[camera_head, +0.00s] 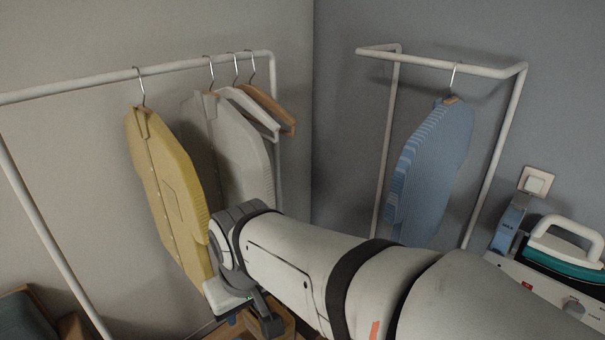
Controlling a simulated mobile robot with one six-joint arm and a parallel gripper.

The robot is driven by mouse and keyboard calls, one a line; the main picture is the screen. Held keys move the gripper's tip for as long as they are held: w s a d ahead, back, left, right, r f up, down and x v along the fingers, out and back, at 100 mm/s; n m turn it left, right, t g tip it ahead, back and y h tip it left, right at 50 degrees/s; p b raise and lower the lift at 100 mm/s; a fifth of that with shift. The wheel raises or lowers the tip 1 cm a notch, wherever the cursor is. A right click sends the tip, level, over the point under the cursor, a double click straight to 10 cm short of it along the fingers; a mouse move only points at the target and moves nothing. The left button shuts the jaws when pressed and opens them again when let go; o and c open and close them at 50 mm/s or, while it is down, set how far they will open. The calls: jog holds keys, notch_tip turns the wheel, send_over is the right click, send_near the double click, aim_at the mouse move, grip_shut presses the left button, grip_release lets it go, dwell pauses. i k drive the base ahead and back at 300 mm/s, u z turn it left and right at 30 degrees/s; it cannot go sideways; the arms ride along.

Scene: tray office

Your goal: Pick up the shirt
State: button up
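Three shirts hang on rails. A yellow shirt (165,185) and a pale grey-white shirt (240,150) hang on the left rail (100,82). A blue striped shirt (432,165) hangs alone on the right rail (425,60). My arm reaches in from the lower right, and its wrist overlaps the lower right edge of the yellow shirt in the picture. My gripper (247,318) points downward at the bottom of the picture, partly hidden by the wrist. Its fingers are not clear, and I cannot tell if it touches anything.
Empty hangers, one white (250,112) and one wooden (270,108), hang right of the pale shirt. An iron (562,250) stands on a white surface at the right, by a wall switch (535,182). A wooden object (283,322) is low beside my gripper.

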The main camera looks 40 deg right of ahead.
aim_at(425, 172)
jog(key=z, duration=2.05)
jog(key=i, duration=0.4)
jog(key=u, duration=0.45)
